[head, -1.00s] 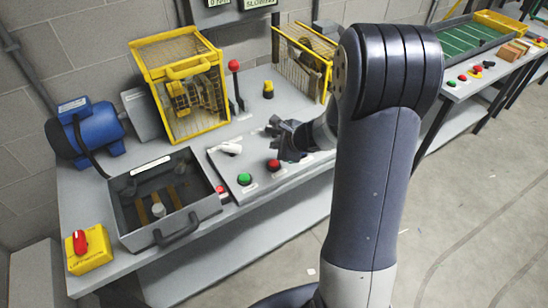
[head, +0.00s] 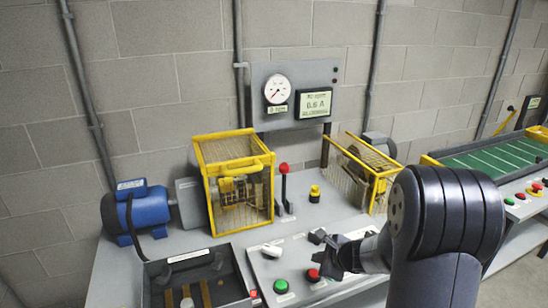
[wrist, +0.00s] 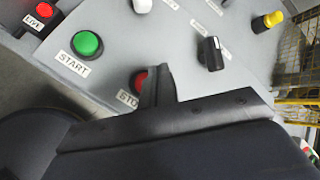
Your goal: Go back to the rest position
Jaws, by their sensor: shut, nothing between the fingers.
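My gripper (head: 332,257) is a dark shape over the sloped control panel in the head view, just above and right of the red STOP button (head: 313,275). In the wrist view its dark fingers (wrist: 158,84) are together, with nothing seen between them, and partly cover the STOP button (wrist: 138,82). The green START button (wrist: 87,43) is clear of the gripper, up and left. A black knob (wrist: 211,53) stands to the right, apart from the fingers. My arm reaches in from the lower right of the head view.
A yellow cage guard (head: 233,180) and a second one (head: 362,172) stand behind the panel, with a red-topped lever (head: 284,185) between them. A blue motor (head: 137,213) is at left, an open grey box (head: 200,280) in front. A gauge board (head: 295,95) rises behind.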

